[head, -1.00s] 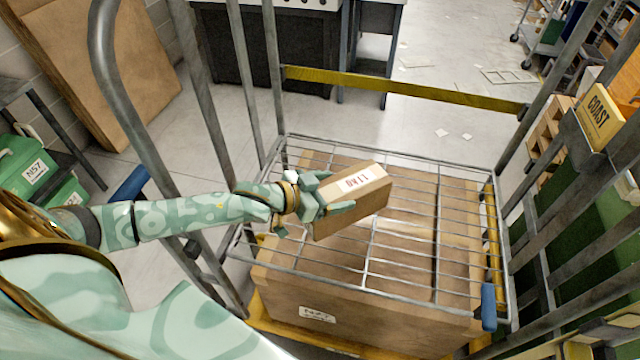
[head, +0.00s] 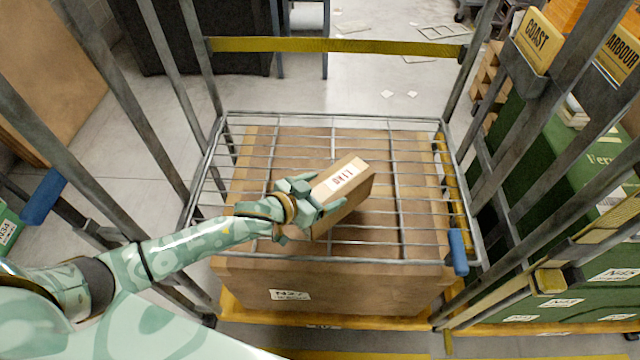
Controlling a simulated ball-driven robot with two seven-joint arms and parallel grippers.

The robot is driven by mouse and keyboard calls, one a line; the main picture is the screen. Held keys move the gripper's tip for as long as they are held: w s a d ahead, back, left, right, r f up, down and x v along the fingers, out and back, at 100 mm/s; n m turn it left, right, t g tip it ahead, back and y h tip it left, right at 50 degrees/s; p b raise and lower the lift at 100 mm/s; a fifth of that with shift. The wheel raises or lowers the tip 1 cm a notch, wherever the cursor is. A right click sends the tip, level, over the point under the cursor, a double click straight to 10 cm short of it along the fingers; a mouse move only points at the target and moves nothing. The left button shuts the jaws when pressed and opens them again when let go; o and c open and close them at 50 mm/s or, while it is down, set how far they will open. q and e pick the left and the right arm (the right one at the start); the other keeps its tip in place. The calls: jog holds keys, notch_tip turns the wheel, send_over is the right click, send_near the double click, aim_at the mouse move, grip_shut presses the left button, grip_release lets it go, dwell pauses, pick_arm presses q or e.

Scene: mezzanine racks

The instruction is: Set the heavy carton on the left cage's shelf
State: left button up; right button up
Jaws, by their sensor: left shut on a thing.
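The carton (head: 347,193) is a small brown box with a pale label strip on top, printed in red. My left gripper (head: 318,207) is shut on its near left end. The carton is over the wire shelf (head: 398,215) of the cage in front of me; I cannot tell whether it touches the wires. The cage has grey tube posts, and a yellow strap (head: 335,45) across its far side. The sign reading COAST (head: 537,41) is on the right side, by the neighbouring cage. My right gripper is not in view.
A large brown carton (head: 330,285) fills the space under the wire shelf. Green crates (head: 575,180) stand at right. Most of the wire shelf is bare.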

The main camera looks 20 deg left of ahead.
pick_arm(q)
jog(key=shift+r, duration=0.25)
jog(key=o, duration=2)
jog(key=shift+f, duration=0.25)
jog(key=shift+r, duration=0.2)
jog(key=p+v, duration=0.3)
jog(key=v, duration=0.9)
jog(key=shift+p, duration=0.35)
jog(key=shift+f, duration=0.15)
